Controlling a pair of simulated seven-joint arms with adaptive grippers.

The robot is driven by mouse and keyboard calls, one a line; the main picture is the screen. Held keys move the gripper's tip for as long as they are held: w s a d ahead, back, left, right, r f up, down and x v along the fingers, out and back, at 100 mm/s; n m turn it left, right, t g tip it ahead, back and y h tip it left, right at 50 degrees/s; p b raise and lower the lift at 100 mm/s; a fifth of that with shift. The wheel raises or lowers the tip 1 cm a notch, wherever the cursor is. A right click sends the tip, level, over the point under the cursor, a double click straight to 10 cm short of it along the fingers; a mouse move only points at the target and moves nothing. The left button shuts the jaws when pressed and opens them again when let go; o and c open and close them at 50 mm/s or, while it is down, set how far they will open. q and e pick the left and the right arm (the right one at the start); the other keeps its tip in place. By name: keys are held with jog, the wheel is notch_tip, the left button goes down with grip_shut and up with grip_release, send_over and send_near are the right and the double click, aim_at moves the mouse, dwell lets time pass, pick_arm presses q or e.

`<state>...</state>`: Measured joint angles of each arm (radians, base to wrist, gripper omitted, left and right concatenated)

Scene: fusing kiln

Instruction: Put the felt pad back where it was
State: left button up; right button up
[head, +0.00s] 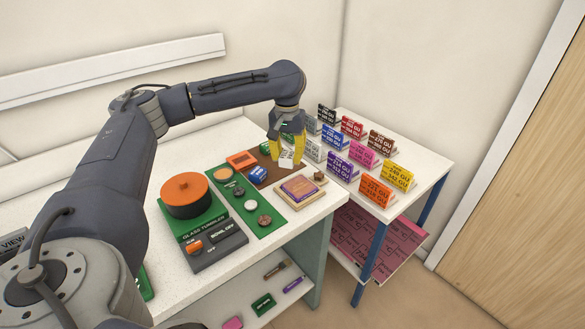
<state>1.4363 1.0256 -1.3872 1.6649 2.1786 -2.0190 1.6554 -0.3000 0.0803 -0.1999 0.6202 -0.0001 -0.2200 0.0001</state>
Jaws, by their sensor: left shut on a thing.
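My left gripper (287,147), with yellow fingers, is over the back right part of the white worktop. It is shut on a small pale grey-white piece (286,159); I cannot tell for certain whether this is the felt pad. The piece is just above or at the brown area of the worktop, and contact below is unclear. My right gripper is not in view.
A green mat (266,227) holds several small round items, with an orange tray (241,160) and a blue item (258,174) nearby. Several coloured label cards (376,190) stand on the side table (417,168) to the right.

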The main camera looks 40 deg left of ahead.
pick_arm(q)
jog(key=w+r, duration=0.1)
jog(key=w+d+r, duration=0.1)
jog(key=r, duration=0.1)
jog(key=shift+w, duration=0.35)
jog(key=w+a+r+n, duration=0.65)
jog(key=a+n, duration=0.25)
jog(key=n, duration=0.2)
notch_tip(320, 180, down, 20)
jog(key=shift+w+d+r, duration=0.1)
jog(key=shift+w+r, duration=0.05)
jog(key=shift+r, duration=0.05)
jog(key=shift+f, duration=0.15)
jog(key=o, duration=1)
